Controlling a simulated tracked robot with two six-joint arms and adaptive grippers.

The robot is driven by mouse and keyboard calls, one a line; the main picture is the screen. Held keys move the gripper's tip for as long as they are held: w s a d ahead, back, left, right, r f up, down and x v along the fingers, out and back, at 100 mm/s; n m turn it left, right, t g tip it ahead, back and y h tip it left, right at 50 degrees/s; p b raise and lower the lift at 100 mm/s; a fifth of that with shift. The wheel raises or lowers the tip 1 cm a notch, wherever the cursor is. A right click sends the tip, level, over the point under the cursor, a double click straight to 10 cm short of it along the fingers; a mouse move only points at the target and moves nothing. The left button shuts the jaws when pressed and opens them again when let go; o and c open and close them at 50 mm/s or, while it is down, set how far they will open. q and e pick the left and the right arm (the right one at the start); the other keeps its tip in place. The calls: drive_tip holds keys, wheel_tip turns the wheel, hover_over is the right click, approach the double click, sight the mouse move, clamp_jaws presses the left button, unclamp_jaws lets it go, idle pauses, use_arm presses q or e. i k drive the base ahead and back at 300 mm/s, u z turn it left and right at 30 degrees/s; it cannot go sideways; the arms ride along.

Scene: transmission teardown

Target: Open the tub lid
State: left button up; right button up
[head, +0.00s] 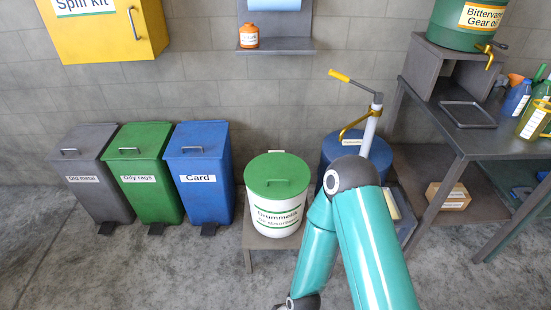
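The white tub (277,217) has a green lid (277,174) with a dark handle on top, and the lid sits closed on it. The tub stands upright on a low grey stand (270,239) in the middle of the head view. A teal arm of mine comes in from the bottom right, with its elbow right of the tub. A dark end of an arm link shows at the bottom edge below the tub, but no gripper fingers are visible. Neither gripper can be made out.
Grey (92,172), green (145,170) and blue (202,170) bins stand left of the tub. A blue drum (337,152) with a pump is behind my arm. A workbench (470,135) with bottles is at right. The floor at front left is clear.

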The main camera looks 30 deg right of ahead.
sight(276, 176)
drive_tip(key=z, duration=0.35)
drive_tip(key=i, duration=0.9)
drive_tip(key=z, duration=0.5)
drive_tip(key=k, duration=0.8)
drive_tip(key=z, duration=0.15)
drive_tip(key=i, duration=0.65)
